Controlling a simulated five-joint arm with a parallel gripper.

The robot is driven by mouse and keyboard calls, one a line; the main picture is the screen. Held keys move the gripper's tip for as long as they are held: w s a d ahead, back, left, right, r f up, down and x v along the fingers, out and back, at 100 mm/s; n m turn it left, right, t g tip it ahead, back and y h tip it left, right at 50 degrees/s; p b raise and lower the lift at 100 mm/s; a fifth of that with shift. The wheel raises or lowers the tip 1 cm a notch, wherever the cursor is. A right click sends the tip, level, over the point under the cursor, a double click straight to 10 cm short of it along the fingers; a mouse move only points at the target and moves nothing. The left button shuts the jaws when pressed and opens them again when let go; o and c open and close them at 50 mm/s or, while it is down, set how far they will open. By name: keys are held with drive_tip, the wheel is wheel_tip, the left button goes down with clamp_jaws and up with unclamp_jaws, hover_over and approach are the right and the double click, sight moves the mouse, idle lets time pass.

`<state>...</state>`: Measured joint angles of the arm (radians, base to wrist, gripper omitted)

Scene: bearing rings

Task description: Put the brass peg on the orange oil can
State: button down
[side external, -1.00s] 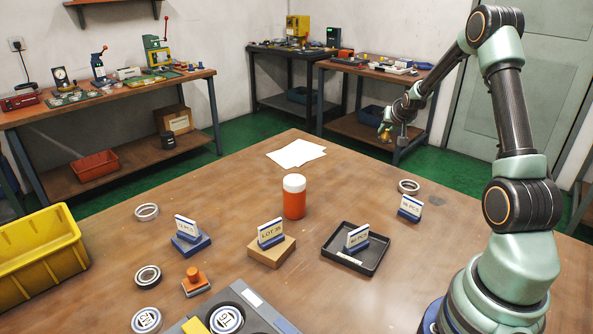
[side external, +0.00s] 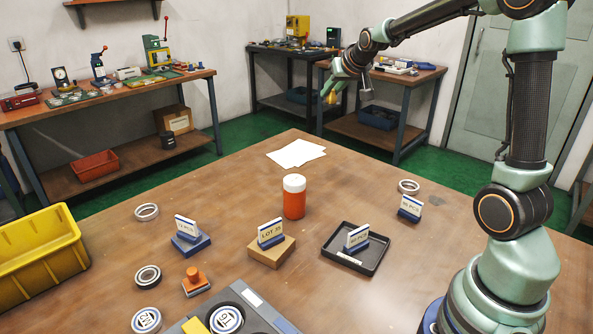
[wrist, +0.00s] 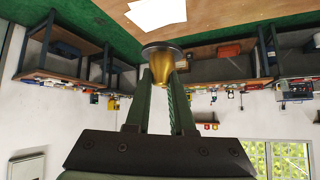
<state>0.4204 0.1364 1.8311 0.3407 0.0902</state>
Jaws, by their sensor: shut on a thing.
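The orange oil can (side external: 294,203), an orange cylinder with a white top, stands upright on the wooden table in the side view. My gripper (side external: 328,92) is high up beyond the table's far edge, well above and behind the can. In the wrist view my gripper (wrist: 163,75) is shut on the brass peg (wrist: 181,62), a gold tapered body with a wide grey disc at its end. The fingers hide part of the peg. In the side view the peg is too small to make out clearly.
Sign holders stand on a blue block (side external: 190,246), a wooden block (side external: 271,258) and in a black tray (side external: 376,262). A fourth sign (side external: 410,209) and several rings lie around. White paper (side external: 296,153) lies behind the can. A yellow bin (side external: 40,262) is at left.

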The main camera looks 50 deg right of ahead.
sight(294, 178)
drive_tip(key=a+r+n+y, duration=0.2)
drive_tip(key=a+r+n, duration=0.2)
drive_tip(key=a, duration=1.1)
drive_tip(key=shift+t, duration=0.3)
drive_tip(key=f, duration=1.9)
drive_tip(key=shift+s+d+f, duration=0.15)
drive_tip(key=shift+s+f, duration=0.05)
drive_tip(key=shift+f, duration=0.15)
drive_tip(key=shift+f, duration=0.15)
drive_tip(key=c, duration=0.8)
unclamp_jaws()
